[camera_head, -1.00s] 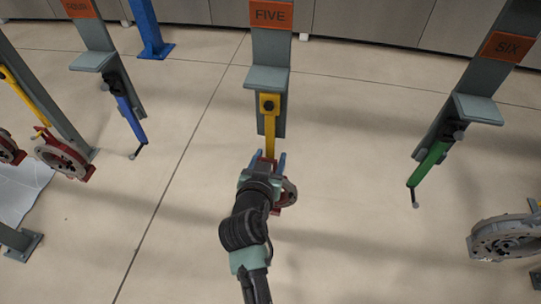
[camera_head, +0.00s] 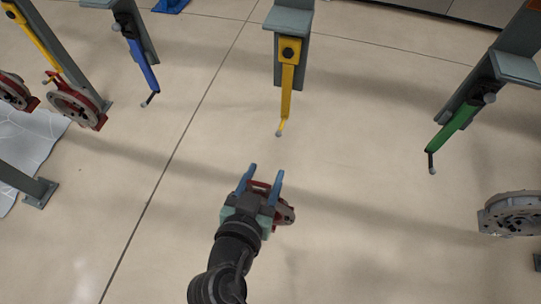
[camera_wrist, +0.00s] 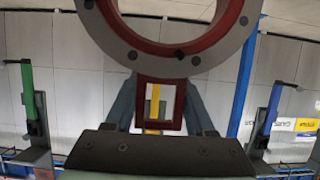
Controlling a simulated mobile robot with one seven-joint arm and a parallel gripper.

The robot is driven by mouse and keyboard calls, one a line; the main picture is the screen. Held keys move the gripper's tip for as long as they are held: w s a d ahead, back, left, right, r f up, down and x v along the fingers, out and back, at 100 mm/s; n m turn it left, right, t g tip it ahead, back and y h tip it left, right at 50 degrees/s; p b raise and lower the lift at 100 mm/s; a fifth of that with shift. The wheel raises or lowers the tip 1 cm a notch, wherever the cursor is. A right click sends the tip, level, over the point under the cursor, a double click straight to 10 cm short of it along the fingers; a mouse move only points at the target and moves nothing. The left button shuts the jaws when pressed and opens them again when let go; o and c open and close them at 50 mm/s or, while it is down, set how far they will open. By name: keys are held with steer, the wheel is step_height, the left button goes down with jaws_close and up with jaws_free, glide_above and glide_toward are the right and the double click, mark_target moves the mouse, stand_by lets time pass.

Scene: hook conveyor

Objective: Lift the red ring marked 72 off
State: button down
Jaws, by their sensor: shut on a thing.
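My gripper (camera_head: 266,172) is shut on a red and grey ring (camera_head: 287,213). In the head view the ring is mostly hidden behind the gripper. In the wrist view the ring (camera_wrist: 238,35) is large, with a grey face and red inner rim, and its red square handle (camera_wrist: 159,130) sits between my blue fingers. No number on it can be read. The yellow hook arm (camera_head: 287,92) hangs from the middle post with nothing on its tip. The ring is apart from it, nearer to me.
A blue hook arm (camera_head: 145,66) at left and a green one (camera_head: 455,127) at right hang empty. Red rings (camera_head: 76,103) hang at far left, and a grey ring (camera_head: 512,213) is at far right. The floor around my gripper is clear.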

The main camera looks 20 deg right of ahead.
steer(key=shift+s+a+f+b, duration=0.3)
steer(key=shift+s+f+b, duration=0.2)
steer(key=shift+f+b, duration=0.35)
steer(key=shift+s+a+r, duration=0.1)
steer(key=shift+r, duration=0.05)
steer(key=shift+s+a, duration=0.1)
steer(key=shift+s, duration=0.05)
steer(key=s+a+b, duration=0.5)
steer(key=s+a, duration=0.2)
steer(key=s, duration=0.3)
steer(key=shift+s, duration=0.35)
stand_by(0.8)
steer(key=shift+a, duration=0.1)
